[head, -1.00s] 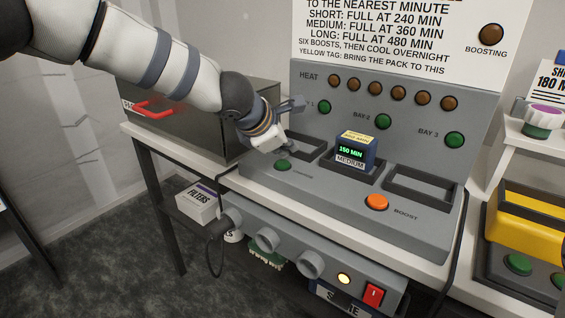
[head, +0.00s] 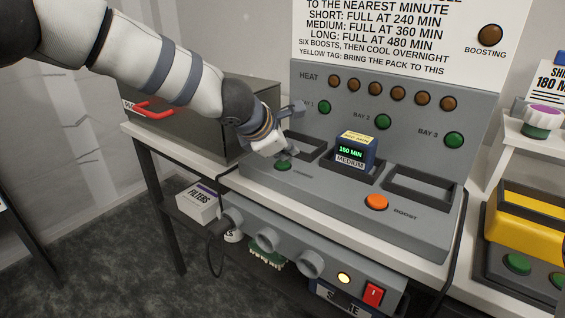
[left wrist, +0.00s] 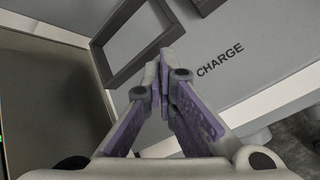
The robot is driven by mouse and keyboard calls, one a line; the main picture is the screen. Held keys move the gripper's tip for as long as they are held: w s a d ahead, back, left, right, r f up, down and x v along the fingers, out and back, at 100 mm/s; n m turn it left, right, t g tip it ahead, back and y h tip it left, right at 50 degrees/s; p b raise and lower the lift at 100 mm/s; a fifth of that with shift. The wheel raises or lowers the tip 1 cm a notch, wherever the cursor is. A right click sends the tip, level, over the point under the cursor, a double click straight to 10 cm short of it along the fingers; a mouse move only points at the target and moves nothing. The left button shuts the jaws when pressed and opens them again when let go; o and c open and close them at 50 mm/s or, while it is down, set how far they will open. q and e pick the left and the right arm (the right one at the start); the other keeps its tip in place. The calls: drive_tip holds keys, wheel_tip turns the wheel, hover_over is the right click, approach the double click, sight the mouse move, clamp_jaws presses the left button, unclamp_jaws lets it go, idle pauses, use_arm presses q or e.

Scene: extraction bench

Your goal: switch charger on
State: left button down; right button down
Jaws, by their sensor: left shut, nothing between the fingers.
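The grey charger (head: 330,205) stands on the bench. A green button (head: 283,166) sits at its front left, beside the small CHARGE lettering, which reads clearly in the left wrist view (left wrist: 220,59). My left gripper (head: 287,156) is shut and empty, its tips at the upper edge of that button; I cannot tell whether they touch. In the left wrist view my closed fingers (left wrist: 165,62) hide the button. A blue battery pack (head: 356,152) showing 150 MIN, labelled MEDIUM, sits in the middle bay. My right gripper is not in view.
The left bay (head: 305,145) and right bay (head: 420,187) are empty. An orange BOOST button (head: 376,202) is at the front. Below are a lit yellow lamp (head: 344,278) and a red switch (head: 373,294). A dark box (head: 225,120) with a red handle stands left.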

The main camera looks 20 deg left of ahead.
sight(285, 164)
use_arm(q)
drive_tip(key=shift+f, duration=0.45)
idle(0.8)
drive_tip(key=shift+r, duration=0.9)
drive_tip(key=shift+r, duration=2.5)
